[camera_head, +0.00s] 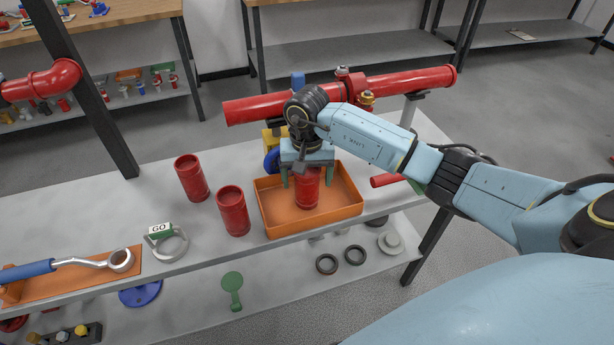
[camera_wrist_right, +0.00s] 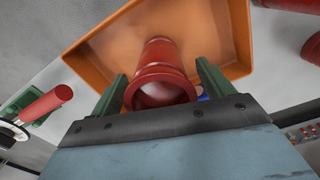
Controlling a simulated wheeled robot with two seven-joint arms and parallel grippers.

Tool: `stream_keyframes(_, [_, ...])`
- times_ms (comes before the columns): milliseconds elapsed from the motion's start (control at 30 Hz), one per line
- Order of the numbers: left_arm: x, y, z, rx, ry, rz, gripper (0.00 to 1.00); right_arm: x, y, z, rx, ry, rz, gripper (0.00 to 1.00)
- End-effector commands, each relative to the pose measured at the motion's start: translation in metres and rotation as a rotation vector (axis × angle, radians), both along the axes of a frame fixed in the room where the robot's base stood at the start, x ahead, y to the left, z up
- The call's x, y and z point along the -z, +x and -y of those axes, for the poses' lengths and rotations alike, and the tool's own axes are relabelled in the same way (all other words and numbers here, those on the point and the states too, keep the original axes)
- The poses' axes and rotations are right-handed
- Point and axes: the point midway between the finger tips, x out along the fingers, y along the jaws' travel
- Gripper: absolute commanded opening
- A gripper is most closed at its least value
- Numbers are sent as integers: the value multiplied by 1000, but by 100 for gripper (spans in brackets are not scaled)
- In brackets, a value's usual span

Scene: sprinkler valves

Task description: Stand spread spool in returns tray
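A red spool (camera_head: 307,188) stands upright in the orange returns tray (camera_head: 350,211), towards its middle. It also shows end-on in the right wrist view (camera_wrist_right: 160,68), with the tray (camera_wrist_right: 97,46) beyond it. My right gripper (camera_head: 306,176) points down over the spool, its green fingers on either side. The fingers are open, with gaps between them and the spool's body. Two more red spools stand upright on the grey bench left of the tray, one nearer (camera_head: 233,212) and one farther (camera_head: 191,178). My left gripper is out of view.
A red pipe assembly (camera_head: 270,107) runs behind the tray. A GO gauge ring (camera_head: 168,243) and a blue-handled wrench (camera_head: 70,265) lie to the left. A short red bar (camera_head: 385,180) is right of the tray. Bare bench lies around the spools.

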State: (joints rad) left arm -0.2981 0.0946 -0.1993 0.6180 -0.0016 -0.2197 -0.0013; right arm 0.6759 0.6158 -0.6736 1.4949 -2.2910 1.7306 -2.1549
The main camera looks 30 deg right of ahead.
Motion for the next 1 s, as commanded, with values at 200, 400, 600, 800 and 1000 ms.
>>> stream_keyframes(200, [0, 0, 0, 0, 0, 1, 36, 0, 0, 0, 0, 0, 0, 80])
stream_keyframes(400, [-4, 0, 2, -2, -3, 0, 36, -15, 1, 1, 0, -1, 3, 80])
stream_keyframes(600, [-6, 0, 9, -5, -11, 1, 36, -58, 1, 1, -1, -3, 5, 80])
stream_keyframes(800, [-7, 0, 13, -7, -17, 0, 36, -98, 1, 0, -1, -1, 4, 80])
stream_keyframes(1000, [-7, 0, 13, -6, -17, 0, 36, -119, 0, 0, 0, 0, 1, 80])
